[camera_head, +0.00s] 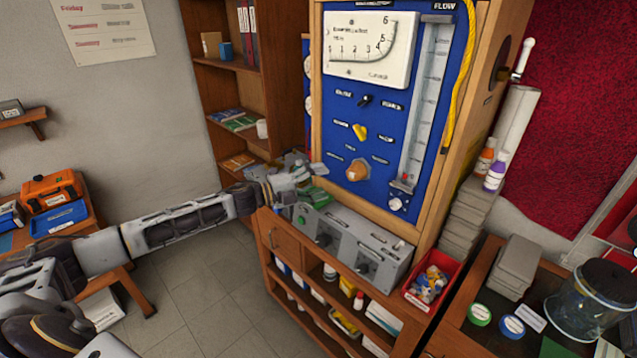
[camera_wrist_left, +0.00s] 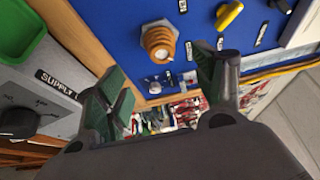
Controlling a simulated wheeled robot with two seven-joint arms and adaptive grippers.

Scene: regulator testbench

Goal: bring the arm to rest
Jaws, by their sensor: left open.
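My left arm reaches in from the left in the head view, and its gripper (camera_head: 310,180) is in front of the lower left part of the blue regulator panel (camera_head: 408,130). In the left wrist view the gripper (camera_wrist_left: 165,85) is open, its two green-padded fingers wide apart with nothing between them. A brass fitting (camera_head: 358,170) on the panel is just right of the gripper; it also shows in the left wrist view (camera_wrist_left: 158,42), beyond the fingertips and apart from them. The right gripper is not in view.
A grey supply box (camera_head: 350,243) stands on the bench just below the gripper. A red bin (camera_head: 434,280) of small parts and a glass jar (camera_head: 588,305) are to the right. A wooden bookshelf (camera_head: 205,85) stands behind. Floor (camera_head: 205,290) at the lower left is clear.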

